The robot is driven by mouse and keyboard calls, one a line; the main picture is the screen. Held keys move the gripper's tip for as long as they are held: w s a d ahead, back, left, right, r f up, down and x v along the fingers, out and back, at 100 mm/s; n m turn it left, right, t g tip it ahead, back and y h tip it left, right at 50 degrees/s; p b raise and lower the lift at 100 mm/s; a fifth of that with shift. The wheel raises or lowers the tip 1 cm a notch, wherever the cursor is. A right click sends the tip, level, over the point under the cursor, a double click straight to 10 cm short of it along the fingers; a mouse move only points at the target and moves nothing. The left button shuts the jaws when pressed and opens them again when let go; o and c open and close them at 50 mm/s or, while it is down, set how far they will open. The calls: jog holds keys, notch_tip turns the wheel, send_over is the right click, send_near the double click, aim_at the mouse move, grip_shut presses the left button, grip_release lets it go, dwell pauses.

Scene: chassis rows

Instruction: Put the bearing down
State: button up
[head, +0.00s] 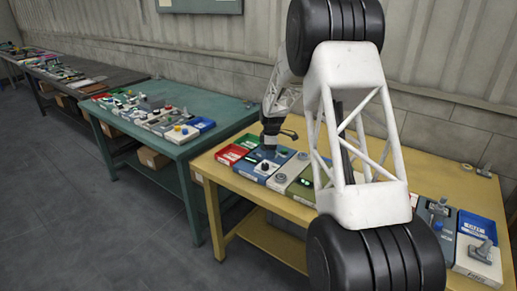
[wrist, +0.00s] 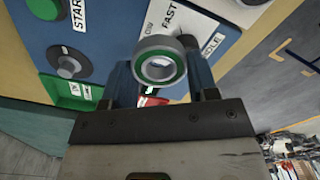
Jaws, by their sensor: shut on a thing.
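The bearing (wrist: 149,45) is a grey ring with a green inner band, seen in the wrist view. My gripper (wrist: 163,70) is shut on it, with one dark blue finger on each side. In the wrist view it overlaps a blue and white panel marked START and FAST; I cannot tell whether it touches the panel. In the head view my gripper (head: 269,149) points down over the left part of the yellow table (head: 225,182). The held bearing cannot be made out there.
Coloured control boxes line the yellow table, including a red one (head: 231,154) at left and a blue tray (head: 478,226) at right. Small grey parts (head: 484,170) lie at the back edge. A green table (head: 190,150) with more boxes stands to the left.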

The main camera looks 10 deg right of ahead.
jog(key=shift+w+a+f+m, duration=0.45)
jog(key=shift+w+a+m, duration=0.25)
jog(key=shift+w, duration=0.3)
jog(key=shift+w+a+f+m, duration=0.45)
jog(key=shift+w+a+m, duration=0.25)
jog(key=shift+w, duration=0.25)
jog(key=shift+w+a+f+m, duration=0.45)
jog(key=shift+w+a+m, duration=0.25)
jog(key=shift+w, duration=0.3)
send_over(254, 146)
jog(key=s, duration=0.1)
jog(key=shift+a+f, duration=0.1)
jog(key=shift+f, duration=0.6)
jog(key=shift+w, duration=0.15)
jog(key=shift+w+f, duration=0.1)
jog(key=shift+w, duration=0.1)
jog(key=shift+f, duration=1.7)
jog(key=shift+f, duration=0.1)
